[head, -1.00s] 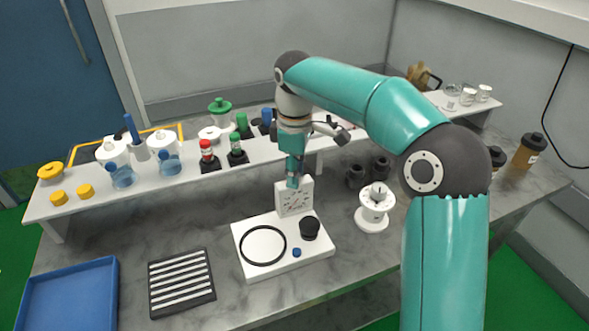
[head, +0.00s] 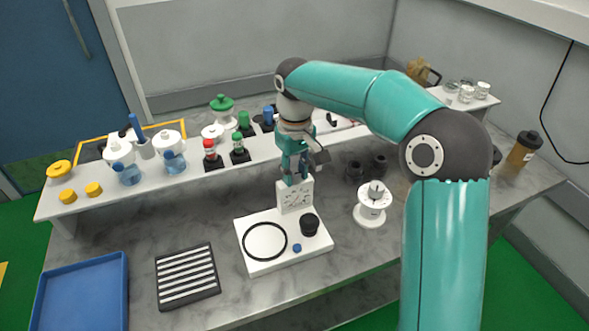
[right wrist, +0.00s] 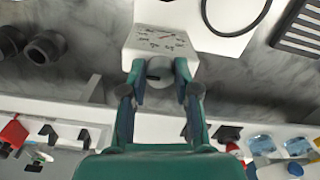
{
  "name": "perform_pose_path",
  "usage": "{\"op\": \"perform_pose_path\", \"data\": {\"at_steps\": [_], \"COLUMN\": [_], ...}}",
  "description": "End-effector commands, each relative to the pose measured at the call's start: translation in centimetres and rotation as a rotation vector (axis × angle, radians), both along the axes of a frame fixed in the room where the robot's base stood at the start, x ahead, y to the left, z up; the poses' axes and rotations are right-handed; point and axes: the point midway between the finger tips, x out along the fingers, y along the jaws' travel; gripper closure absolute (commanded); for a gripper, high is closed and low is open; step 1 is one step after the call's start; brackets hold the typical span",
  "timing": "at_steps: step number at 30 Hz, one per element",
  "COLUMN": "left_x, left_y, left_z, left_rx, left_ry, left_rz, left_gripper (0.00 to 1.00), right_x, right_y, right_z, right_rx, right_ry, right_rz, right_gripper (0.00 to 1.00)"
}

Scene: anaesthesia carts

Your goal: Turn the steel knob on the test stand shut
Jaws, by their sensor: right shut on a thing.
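The test stand (head: 256,262) is a white base with an upright dial panel (head: 296,197) at its back, a black ring, a black round part and a small blue button. My right gripper (head: 296,179) reaches down from above behind the dial panel. In the right wrist view the steel knob (right wrist: 160,71), a grey cylinder, sits behind the panel between my two fingertips (right wrist: 160,82), and the gripper is shut on it. The fingers hide the knob in the head view. My left gripper is not in view.
A white round dial stand (head: 370,207) stands right of the test stand. Behind is a raised white shelf (head: 90,197) with bottles and jars. A striped black rack (head: 187,277) and a blue tray (head: 85,296) lie to the left. Bare marble lies between them.

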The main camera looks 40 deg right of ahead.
Motion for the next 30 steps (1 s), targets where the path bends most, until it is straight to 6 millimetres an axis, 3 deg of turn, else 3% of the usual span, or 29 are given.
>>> {"op": "perform_pose_path", "data": {"at_steps": [16, 17, 21, 30], "left_x": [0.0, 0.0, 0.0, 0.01], "left_y": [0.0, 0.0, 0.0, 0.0], "left_z": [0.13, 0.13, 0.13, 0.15], "left_rx": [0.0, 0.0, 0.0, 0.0], "left_ry": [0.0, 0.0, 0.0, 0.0], "left_rz": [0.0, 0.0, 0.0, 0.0], "left_gripper": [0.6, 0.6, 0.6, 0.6], "right_x": [0.14, 0.14, 0.1, 0.05], "right_y": [-0.05, -0.05, -0.04, -0.02], "right_z": [0.14, 0.14, 0.12, 0.09], "right_rx": [-0.001, -0.001, -0.001, 0.0], "right_ry": [-0.008, -0.008, -0.006, -0.003], "right_rz": [-0.036, -0.036, -0.035, -0.033], "right_gripper": [1.0, 0.68, 0.45, 0.44]}}
